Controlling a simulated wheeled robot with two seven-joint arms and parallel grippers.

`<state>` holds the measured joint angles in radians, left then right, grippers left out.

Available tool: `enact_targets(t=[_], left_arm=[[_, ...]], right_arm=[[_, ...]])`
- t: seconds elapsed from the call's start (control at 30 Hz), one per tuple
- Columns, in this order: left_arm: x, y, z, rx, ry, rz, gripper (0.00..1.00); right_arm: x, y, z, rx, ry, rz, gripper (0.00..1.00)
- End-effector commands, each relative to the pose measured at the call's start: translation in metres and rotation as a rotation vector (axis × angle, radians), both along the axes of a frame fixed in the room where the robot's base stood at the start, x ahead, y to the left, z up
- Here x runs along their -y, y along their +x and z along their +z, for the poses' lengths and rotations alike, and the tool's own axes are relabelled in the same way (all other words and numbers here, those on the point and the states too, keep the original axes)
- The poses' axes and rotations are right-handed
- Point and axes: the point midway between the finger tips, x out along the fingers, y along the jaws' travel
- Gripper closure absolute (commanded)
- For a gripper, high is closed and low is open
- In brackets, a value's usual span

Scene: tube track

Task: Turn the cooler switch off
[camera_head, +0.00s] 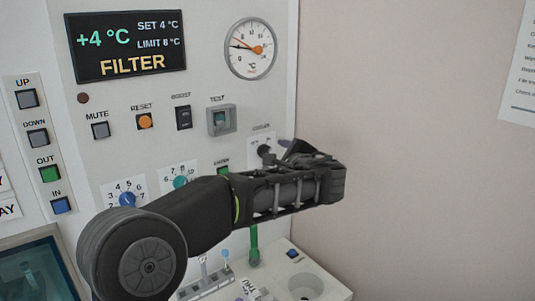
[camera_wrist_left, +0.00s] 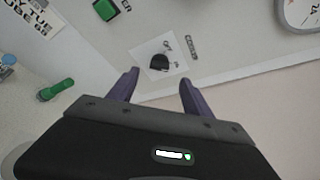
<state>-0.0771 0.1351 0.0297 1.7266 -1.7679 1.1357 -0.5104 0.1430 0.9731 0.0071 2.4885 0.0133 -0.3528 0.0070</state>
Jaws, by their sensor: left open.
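The cooler switch (camera_head: 265,151) is a small black knob on a white label plate, low on the right side of the panel. It also shows in the left wrist view as a black knob (camera_wrist_left: 159,63) on its white plate. Which way it is set, I cannot tell. My left gripper (camera_head: 284,148) is just right of the knob in the head view and partly covers its plate. In the left wrist view the gripper (camera_wrist_left: 159,78) is open and empty, with the knob just beyond and between its two purple fingertips. My right gripper is not in view.
The panel holds a FILTER display (camera_head: 127,47), a round gauge (camera_head: 250,48), a test switch (camera_head: 221,120), an orange reset button (camera_head: 145,121) and a blue dial (camera_head: 127,198).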

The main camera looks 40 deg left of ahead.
Motion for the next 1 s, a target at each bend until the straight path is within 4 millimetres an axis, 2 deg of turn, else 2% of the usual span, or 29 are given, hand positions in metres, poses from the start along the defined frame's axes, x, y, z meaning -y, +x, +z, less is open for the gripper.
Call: enact_targets(t=[0.17,0.6,1.0], left_arm=[[-0.008,0.005,-0.001,-0.002,-0.001,0.003,0.42],[-0.057,0.038,-0.016,-0.002,-0.002,0.002,0.42],[-0.062,0.043,-0.020,0.000,-0.002,-0.001,0.43]], right_arm=[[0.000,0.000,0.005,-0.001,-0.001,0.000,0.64],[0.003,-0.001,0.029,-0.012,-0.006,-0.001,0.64],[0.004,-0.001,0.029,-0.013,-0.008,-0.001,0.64]])
